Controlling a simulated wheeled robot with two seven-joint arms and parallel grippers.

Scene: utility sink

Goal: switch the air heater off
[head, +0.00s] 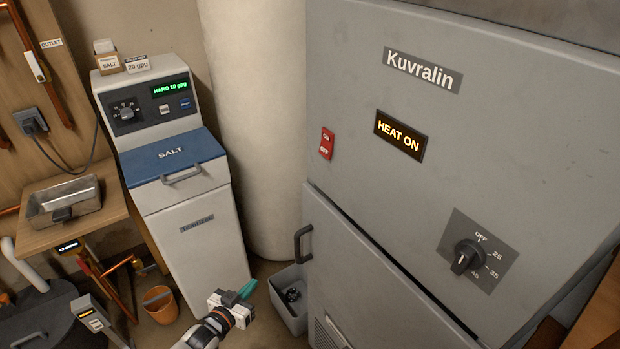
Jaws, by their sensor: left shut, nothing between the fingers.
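The air heater is a large grey cabinet (370,160) labelled Kuvralin, filling the right of the head view. Its lit display (400,135) reads HEAT ON. A red ON/OFF switch (326,143) sits left of the display; I cannot tell which side is pressed. A black dial knob (468,257) is lower right, on a plate marked OFF, 25, 35 and 45. Its pale mark faces downward, near the 45 side. My left gripper (247,289), with teal fingertips, is shut and empty, low and left of the cabinet, apart from it. My right gripper is not in view.
A water softener (190,225) with a blue SALT lid (172,157) stands left. A white cylinder (258,130) stands behind. A grey bin (290,310) sits by the heater's door handle (302,244). An orange bucket (160,305) and a bench with a metal tray (64,202) are further left.

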